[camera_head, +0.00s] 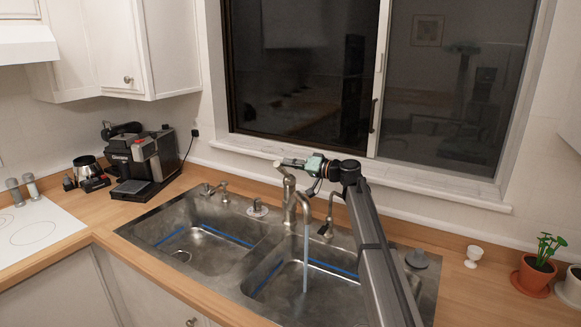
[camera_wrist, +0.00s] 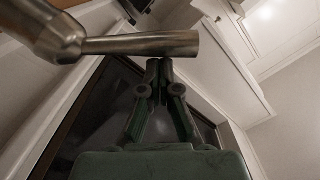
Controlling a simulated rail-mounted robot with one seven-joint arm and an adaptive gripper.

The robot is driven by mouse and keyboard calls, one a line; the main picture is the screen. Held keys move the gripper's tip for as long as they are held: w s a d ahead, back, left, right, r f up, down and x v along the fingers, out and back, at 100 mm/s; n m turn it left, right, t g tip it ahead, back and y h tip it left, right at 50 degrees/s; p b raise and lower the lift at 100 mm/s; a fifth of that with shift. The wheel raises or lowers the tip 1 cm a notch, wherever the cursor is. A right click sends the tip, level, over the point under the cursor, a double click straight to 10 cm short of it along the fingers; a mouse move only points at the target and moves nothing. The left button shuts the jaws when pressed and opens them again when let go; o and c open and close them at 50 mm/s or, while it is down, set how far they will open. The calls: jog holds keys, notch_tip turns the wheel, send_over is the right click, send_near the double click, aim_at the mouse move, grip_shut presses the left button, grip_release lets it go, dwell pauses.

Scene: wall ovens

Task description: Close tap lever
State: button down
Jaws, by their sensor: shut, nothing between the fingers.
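The metal tap (camera_head: 289,207) stands behind the double sink, and a stream of water (camera_head: 306,262) runs from its spout into the right basin. Its lever (camera_head: 283,172) is at the top of the tap. In the wrist view the lever (camera_wrist: 140,45) is a metal bar crossing the upper picture, with the tap body at upper left. My gripper (camera_head: 287,162) is at the top of the tap, beside the lever. In the wrist view its fingertips (camera_wrist: 159,68) are shut and empty, close to the lever's free end. I cannot tell whether they touch it.
The window (camera_head: 300,70) and its sill (camera_head: 400,180) are just behind the tap. A soap dispenser (camera_head: 257,209) and a sprayer (camera_head: 327,228) stand beside it. A coffee machine (camera_head: 143,160) is at left; potted plants (camera_head: 537,270) are at far right.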

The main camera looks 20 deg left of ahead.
jog(key=shift+s+a+f+n+b, duration=0.1)
jog(key=shift+s+f+n+b, duration=0.3)
jog(key=shift+b, duration=0.5)
jog(key=shift+w+r, duration=0.15)
jog(key=shift+r, duration=0.1)
jog(key=d+r+b, duration=0.3)
jog(key=d+r, duration=0.1)
jog(key=d, duration=0.7)
jog(key=a+f+p, duration=0.4)
jog(key=a+p, duration=0.4)
jog(key=a, duration=0.3)
